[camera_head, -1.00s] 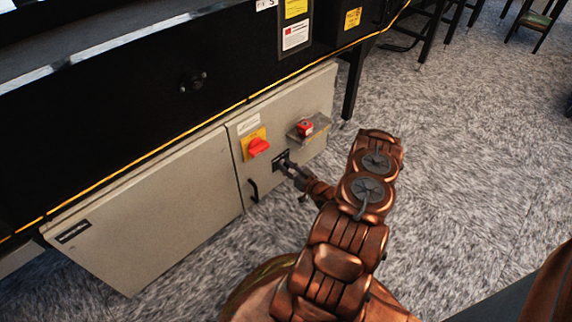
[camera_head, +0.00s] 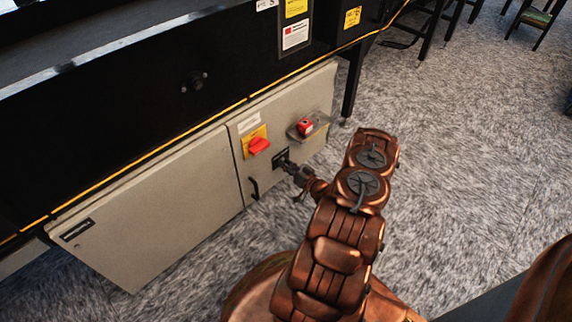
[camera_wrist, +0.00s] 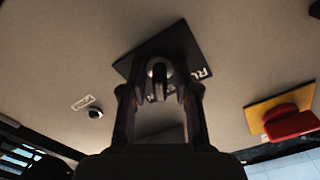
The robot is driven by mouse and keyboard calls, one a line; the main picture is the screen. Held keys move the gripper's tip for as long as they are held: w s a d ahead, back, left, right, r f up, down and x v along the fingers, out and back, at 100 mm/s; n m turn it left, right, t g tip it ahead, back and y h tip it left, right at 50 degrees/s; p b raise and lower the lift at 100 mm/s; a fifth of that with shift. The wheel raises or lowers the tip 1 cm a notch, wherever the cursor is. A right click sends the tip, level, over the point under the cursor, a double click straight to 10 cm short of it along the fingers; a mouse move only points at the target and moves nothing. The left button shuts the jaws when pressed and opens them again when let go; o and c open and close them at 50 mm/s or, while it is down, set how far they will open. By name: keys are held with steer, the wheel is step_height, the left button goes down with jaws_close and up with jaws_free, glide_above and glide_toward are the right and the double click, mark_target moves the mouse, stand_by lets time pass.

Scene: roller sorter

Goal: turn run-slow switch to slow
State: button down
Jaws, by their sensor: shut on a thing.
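The run-slow switch (camera_wrist: 159,70) is a small round knob on a dark square plate (camera_wrist: 190,48) with partly hidden white lettering. In the wrist view my gripper (camera_wrist: 160,95) has its two dark fingers on either side of the knob's lever, shut on it. The wrist view is rolled, so the lettering appears upside down. In the head view the switch plate (camera_head: 279,156) shows on the grey cabinet door, and my gripper (camera_head: 290,168) reaches it from the right. The knob itself is too small to make out there.
A red button under a clear guard (camera_head: 306,126) is above right. A black door handle (camera_head: 253,188) is below left. Carpeted floor is open to the right.

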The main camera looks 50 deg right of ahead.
steer(key=c, duration=1.2)
jaws_free()
steer(key=shift+s, duration=0.5)
steer(key=s, duration=1.1)
steer(key=shift+a, duration=0.15)
